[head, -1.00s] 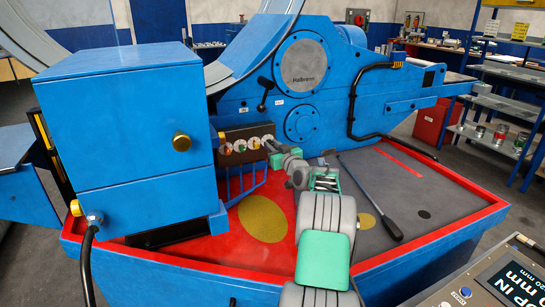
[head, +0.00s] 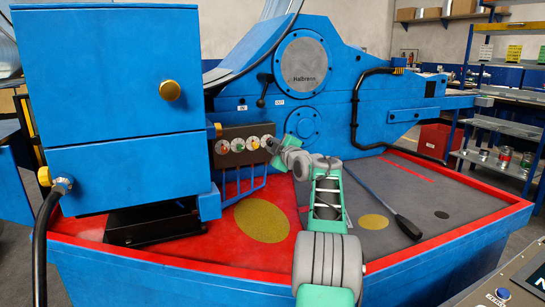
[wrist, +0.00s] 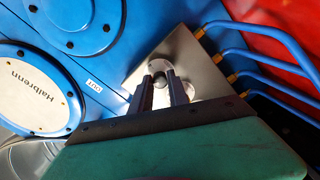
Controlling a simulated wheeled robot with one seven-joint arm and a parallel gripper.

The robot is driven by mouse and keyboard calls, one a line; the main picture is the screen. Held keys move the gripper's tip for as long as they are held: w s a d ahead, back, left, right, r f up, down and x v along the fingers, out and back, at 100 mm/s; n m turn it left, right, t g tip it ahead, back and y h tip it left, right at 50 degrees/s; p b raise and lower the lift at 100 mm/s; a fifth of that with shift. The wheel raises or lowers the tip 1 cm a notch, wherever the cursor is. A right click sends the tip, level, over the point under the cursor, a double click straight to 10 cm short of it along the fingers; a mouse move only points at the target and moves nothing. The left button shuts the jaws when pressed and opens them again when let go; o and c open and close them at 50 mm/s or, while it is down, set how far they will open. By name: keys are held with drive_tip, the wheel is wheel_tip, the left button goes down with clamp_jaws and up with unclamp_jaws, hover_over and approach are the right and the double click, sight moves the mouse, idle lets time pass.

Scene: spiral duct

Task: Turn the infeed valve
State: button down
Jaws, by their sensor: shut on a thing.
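The valve block (head: 245,131) is a dark box on the blue machine with a row of small round dials (head: 238,145) on its front. My gripper (head: 270,145) reaches its right end in the head view, where the fingertips are too small to read. In the wrist view, my gripper's two dark fingers (wrist: 162,87) are on either side of a small round grey knob (wrist: 160,79), shut on it. The knob sits on a round flange on a pale metal face (wrist: 203,68). Its lower part is hidden by the fingers. I cannot read any infeed marking on it.
Blue pipes (wrist: 262,30) with brass fittings run close right of the knob. A label reading OUT (wrist: 94,86) is at left. A blue cabinet (head: 115,90) stands left of the block. A black-handled bar (head: 405,224) lies on the grey deck inside the red rim.

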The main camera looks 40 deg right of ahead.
drive_tip(key=shift+n+b, duration=1.5)
drive_tip(key=shift+n, duration=0.6)
drive_tip(key=c, duration=1.3)
unclamp_jaws()
drive_tip(key=v, duration=0.7)
drive_tip(key=shift+s+a, duration=0.2)
drive_tip(key=shift+s, duration=0.15)
